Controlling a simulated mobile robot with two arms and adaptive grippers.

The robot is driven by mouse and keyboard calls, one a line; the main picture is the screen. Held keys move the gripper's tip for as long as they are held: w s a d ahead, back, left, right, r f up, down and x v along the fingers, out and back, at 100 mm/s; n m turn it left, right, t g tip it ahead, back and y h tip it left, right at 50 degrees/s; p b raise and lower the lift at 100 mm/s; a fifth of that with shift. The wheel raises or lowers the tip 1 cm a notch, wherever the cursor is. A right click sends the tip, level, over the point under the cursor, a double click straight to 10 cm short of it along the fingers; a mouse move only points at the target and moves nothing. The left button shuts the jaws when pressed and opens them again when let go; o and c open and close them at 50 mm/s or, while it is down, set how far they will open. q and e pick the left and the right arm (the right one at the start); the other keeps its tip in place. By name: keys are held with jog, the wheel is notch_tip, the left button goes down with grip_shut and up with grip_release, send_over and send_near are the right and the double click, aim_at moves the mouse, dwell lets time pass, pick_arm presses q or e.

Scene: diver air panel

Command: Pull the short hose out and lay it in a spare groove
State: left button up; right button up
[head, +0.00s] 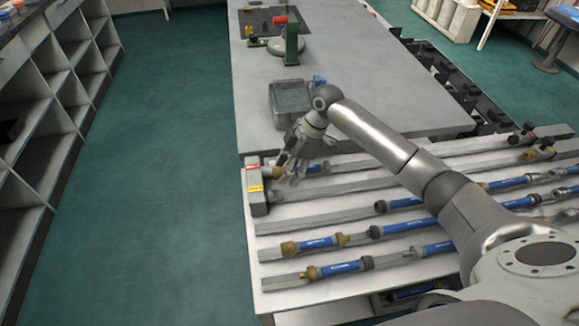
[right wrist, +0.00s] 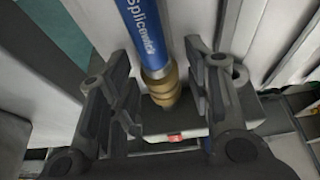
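The short blue hose (head: 316,168) lies along the back of the rack at its left end. Its brass fitting (head: 279,172) points at the grey end block (head: 256,196), which carries red and yellow labels. In the right wrist view the blue hose (right wrist: 143,30) and its stepped brass fitting (right wrist: 160,86) run down to the block (right wrist: 205,118). Whether the fitting is seated in the block is unclear. My right gripper (head: 292,172) is over this hose end. Its fingers (right wrist: 158,78) are open on either side, with gaps visible. My left gripper is out of view.
Several other blue hoses, such as one with brass ends (head: 318,243), lie in the grooves between grey rails (head: 335,215). Bare groove shows at the rack's left middle. A grey bin (head: 289,103) and a green stand (head: 291,42) are on the table behind.

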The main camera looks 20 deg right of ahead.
grip_shut()
jog(key=shift+o, duration=1.9)
grip_release()
